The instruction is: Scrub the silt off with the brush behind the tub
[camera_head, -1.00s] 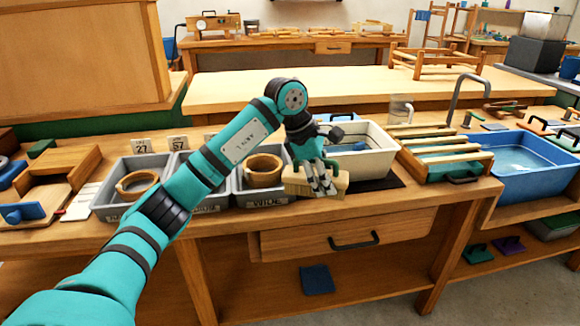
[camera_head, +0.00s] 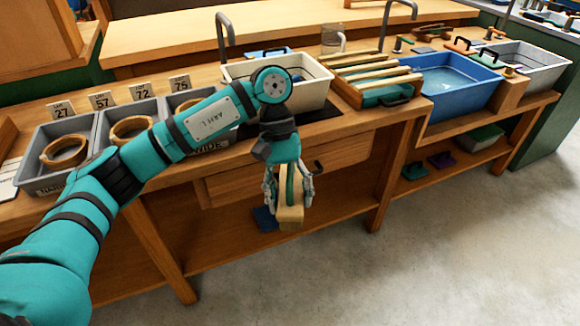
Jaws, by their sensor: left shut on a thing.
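My left gripper (camera_head: 289,190) is shut on a pale wooden block with a green strip (camera_head: 290,216). It holds the block in the air in front of the bench, below the top's front edge. The white tub (camera_head: 318,96) stands on the bench behind my left arm, which hides part of it. Behind the tub lies a blue thing with a dark handle (camera_head: 264,52), which may be the brush; its bristles cannot be made out. Any silt is too small to tell. My right gripper is not in view.
Grey bins (camera_head: 38,186) with wooden rings and number cards stand on the left. A slatted rack (camera_head: 376,72) and a blue water basin (camera_head: 450,82) stand right of the tub. A grey tap (camera_head: 222,38) rises behind it. The floor in front is clear.

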